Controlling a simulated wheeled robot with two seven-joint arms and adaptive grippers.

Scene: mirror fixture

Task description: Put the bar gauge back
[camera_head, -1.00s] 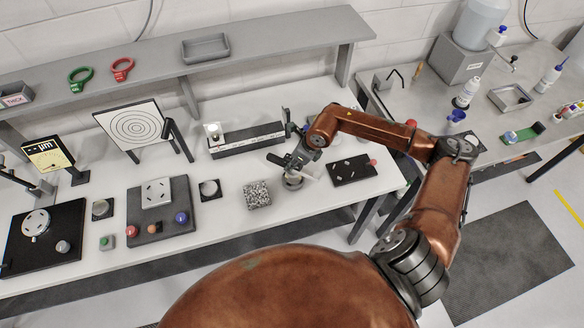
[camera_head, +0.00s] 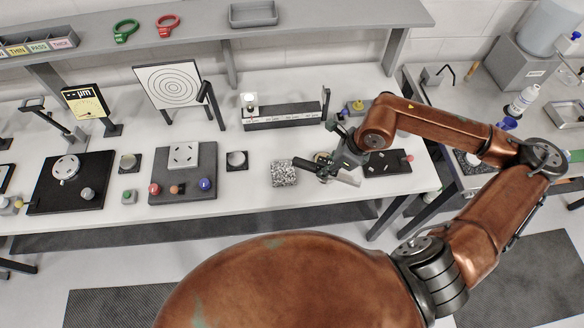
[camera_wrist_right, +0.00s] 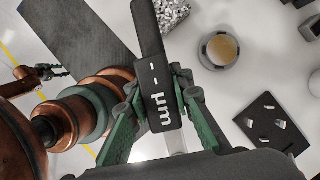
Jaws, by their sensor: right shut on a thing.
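My right gripper (camera_head: 332,166) is shut on a black bar (camera_head: 305,164), held above the white table between the speckled block and the small black slotted plate. The right wrist view shows the bar (camera_wrist_right: 158,90) between the green-sided fingers (camera_wrist_right: 160,108), with white "µm" lettering and dashes facing the camera; I take it for the bar gauge.
Near the bar are the speckled block (camera_head: 284,174), a round cup (camera_wrist_right: 219,50) and the slotted plate (camera_wrist_right: 265,122). A target board (camera_head: 172,83) and a yellow dial panel (camera_head: 86,101) stand at left. A shelf (camera_head: 200,47) runs behind. Bare table lies in front.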

